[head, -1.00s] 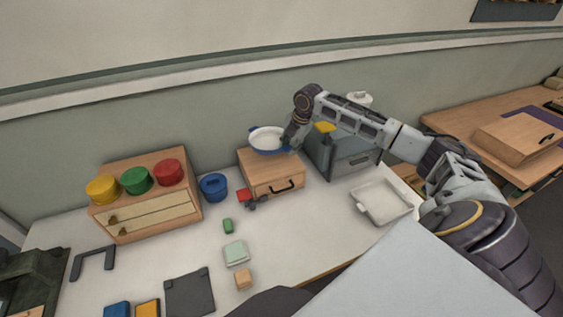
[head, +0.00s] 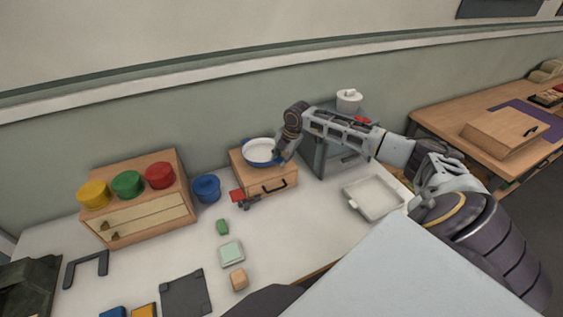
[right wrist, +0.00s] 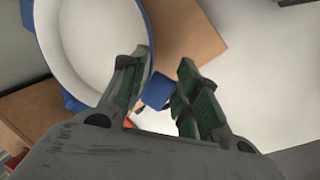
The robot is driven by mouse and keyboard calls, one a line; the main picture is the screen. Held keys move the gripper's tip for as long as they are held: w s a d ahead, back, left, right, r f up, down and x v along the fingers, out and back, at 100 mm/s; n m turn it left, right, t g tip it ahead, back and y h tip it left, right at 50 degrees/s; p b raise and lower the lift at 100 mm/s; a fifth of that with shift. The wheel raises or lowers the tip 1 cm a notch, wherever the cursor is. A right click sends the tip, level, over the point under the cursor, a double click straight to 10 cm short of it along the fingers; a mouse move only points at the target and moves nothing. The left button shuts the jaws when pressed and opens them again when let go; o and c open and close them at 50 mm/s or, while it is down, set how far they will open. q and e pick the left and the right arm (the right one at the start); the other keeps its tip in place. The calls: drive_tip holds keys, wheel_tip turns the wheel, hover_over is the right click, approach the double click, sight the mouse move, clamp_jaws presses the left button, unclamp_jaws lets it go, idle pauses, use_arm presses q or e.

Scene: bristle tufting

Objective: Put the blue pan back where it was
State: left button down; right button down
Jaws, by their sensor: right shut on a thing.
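The blue pan (head: 261,151) has a pale inside and a blue rim. In the head view it is level, over the top of the small wooden drawer box (head: 266,181); I cannot tell whether it touches the wood. My right gripper (head: 280,154) is shut on the pan at its right side. In the right wrist view the pan (right wrist: 95,40) fills the upper left, and a blue handle piece (right wrist: 157,92) shows between the fingers of the right gripper (right wrist: 163,62). My left gripper is not in view.
A wooden cabinet (head: 146,216) bears yellow, green and red canisters. A blue pot (head: 206,188) stands left of the drawer box. A grey box (head: 318,150) is behind my right arm, and a white tray (head: 352,203) is to the right. Small blocks lie in front.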

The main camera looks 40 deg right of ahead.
drive_tip(key=shift+f, duration=1.4)
drive_tip(key=c, duration=1.1)
unclamp_jaws()
drive_tip(key=shift+o, duration=0.2)
drive_tip(key=shift+s+r, duration=0.1)
drive_tip(key=shift+r, duration=0.05)
drive_tip(key=v, duration=1.1)
drive_tip(key=shift+r+b, duration=0.3)
drive_tip(key=shift+r, duration=0.05)
drive_tip(key=shift+s+d, duration=0.1)
drive_tip(key=shift+s+f, duration=0.1)
drive_tip(key=shift+s, duration=0.05)
